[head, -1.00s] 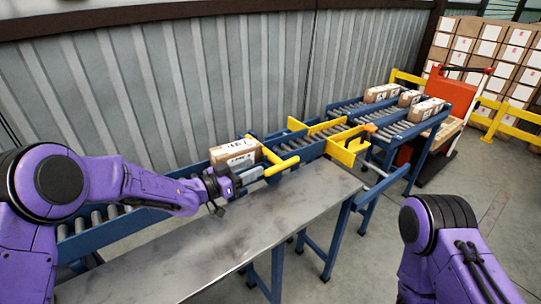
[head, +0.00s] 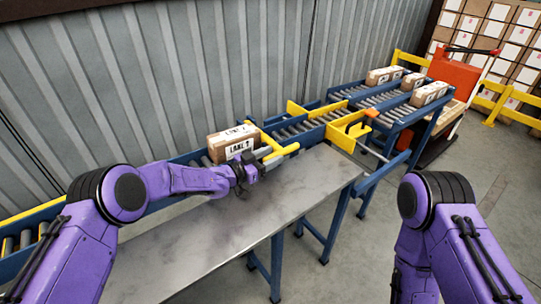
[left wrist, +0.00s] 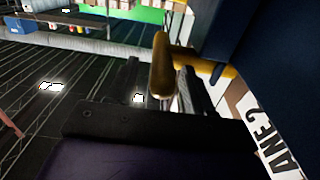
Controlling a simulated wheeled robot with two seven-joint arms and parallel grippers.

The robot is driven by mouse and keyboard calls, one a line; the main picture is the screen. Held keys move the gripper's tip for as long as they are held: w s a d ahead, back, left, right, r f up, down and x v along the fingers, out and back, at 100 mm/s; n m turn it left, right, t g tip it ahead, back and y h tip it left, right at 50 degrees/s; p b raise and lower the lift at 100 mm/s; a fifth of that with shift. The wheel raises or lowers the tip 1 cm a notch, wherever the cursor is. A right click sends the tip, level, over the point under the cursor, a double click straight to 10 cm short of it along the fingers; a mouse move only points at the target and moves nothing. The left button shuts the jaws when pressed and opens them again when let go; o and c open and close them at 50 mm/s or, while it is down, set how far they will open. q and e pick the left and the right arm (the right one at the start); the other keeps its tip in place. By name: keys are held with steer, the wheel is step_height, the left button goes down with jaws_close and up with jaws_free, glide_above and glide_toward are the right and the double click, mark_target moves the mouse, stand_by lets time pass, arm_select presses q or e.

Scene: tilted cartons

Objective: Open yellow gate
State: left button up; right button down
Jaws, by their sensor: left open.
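The yellow gate's handle bar (head: 281,153) stands by the conveyor just right of a brown carton (head: 228,146) labelled LANE. My left gripper (head: 262,170) is right by the near end of this bar, low and in front of the carton. In the left wrist view the yellow bar (left wrist: 161,66) shows close, at the dark fingers (left wrist: 160,88). The left gripper is open; I cannot tell whether it touches the bar. The carton's label (left wrist: 258,130) shows at the right edge there. My right arm is at the right of the head view, its gripper out of sight.
A bare metal table (head: 215,235) runs along the front of the blue roller conveyor (head: 310,135). Further along are yellow guides (head: 347,131) and lanes holding several cartons (head: 428,93). An orange pallet truck (head: 456,85) stands behind. Corrugated wall closes the back.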

arm_select(q)
steer(key=shift+w, duration=0.1)
jaws_close()
steer(key=shift+r, duration=0.1)
